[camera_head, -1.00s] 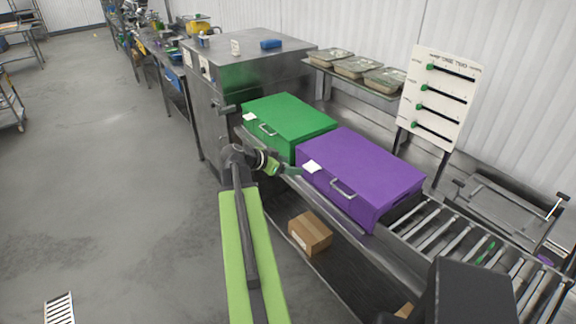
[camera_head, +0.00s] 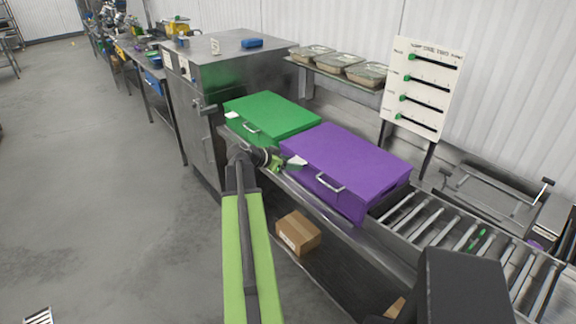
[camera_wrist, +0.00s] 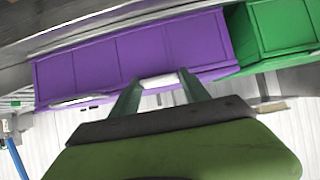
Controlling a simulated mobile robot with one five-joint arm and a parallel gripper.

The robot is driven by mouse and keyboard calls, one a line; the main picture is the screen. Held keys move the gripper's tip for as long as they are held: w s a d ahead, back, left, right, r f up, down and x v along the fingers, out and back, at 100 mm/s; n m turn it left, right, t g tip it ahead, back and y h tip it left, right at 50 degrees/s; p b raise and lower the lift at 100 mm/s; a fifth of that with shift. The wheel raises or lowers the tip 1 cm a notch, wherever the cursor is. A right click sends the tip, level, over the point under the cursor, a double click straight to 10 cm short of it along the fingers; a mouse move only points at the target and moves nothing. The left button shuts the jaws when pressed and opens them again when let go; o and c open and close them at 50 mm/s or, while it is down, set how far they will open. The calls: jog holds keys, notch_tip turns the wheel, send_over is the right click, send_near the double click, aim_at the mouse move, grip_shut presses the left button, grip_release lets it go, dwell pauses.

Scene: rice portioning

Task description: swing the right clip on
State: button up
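The purple lidded box (camera_head: 350,158) stands on the line, and a silver bail-shaped piece (camera_head: 330,183) is on its front side. A pale tab (camera_head: 297,162) sits at its left front edge. I cannot tell which fitting is the right clip. My gripper (camera_head: 284,163) is at the left front edge of the purple box, close to the tab. In the wrist view the two gripper fingers (camera_wrist: 160,86) are spread apart, with the pale tab (camera_wrist: 160,80) showing between their tips. I cannot tell whether they touch it. The purple box (camera_wrist: 130,55) fills the wrist view's middle.
A green box (camera_head: 275,112) stands left of the purple one, in front of a steel cabinet (camera_head: 235,65). A roller conveyor (camera_head: 440,222) runs to the right. A slider board (camera_head: 425,75) and shelf trays (camera_head: 340,62) stand behind. A cardboard box (camera_head: 298,232) lies below.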

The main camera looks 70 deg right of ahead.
jog(key=shift+c, duration=1.1)
jog(key=shift+f+b, duration=0.6)
jog(key=shift+b+x, duration=1.05)
jog(key=shift+x, duration=1)
jog(key=shift+s, duration=0.1)
